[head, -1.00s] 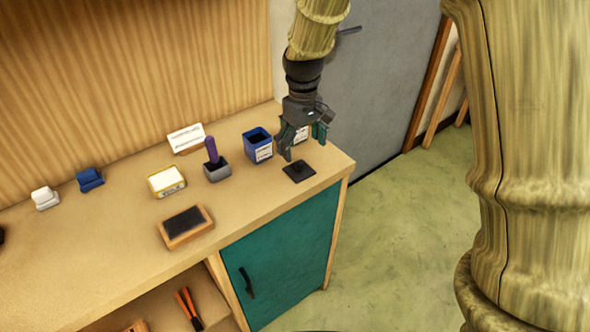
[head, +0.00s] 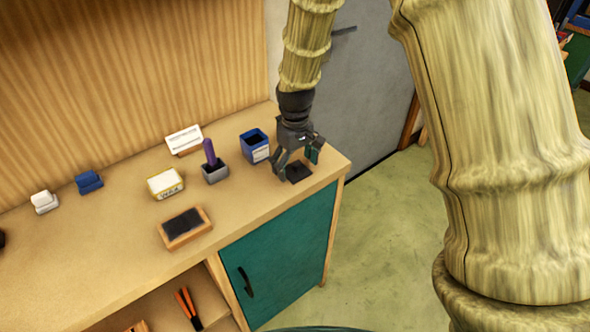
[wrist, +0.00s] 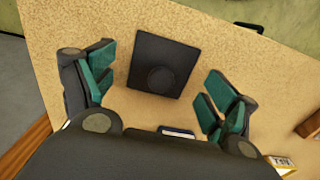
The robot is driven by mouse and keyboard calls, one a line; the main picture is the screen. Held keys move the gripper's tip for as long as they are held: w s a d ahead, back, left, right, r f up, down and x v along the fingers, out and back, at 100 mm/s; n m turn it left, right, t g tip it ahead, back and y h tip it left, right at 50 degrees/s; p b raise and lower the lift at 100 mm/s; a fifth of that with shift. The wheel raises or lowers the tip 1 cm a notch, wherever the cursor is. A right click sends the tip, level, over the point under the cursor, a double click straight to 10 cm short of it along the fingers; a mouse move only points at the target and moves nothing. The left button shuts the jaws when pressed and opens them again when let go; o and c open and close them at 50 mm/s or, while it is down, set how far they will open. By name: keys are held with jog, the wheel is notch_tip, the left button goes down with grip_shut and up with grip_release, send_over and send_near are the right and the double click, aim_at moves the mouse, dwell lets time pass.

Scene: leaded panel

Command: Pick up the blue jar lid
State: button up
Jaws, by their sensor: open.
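The lid is a dark, nearly black square plate with a round knob (head: 299,173), lying flat on the counter near its right end. In the wrist view the lid (wrist: 162,66) lies between my spread fingers, nearer the left finger. My gripper (head: 296,161) is open and empty, pointing down just above the lid; it also shows in the wrist view (wrist: 157,86). I cannot tell how high the fingertips are over the counter. The blue jar (head: 255,146) stands open just left of my gripper.
On the counter (head: 120,230), a grey holder with a purple handle (head: 212,168), a yellow-white tin (head: 165,183), a dark pad in a wooden tray (head: 185,226) and a white card (head: 184,139) stand to the left. The counter's right edge is close to the lid.

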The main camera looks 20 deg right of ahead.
jog(key=shift+s, duration=0.15)
jog(key=c, duration=1.9)
jog(key=shift+o, duration=0.2)
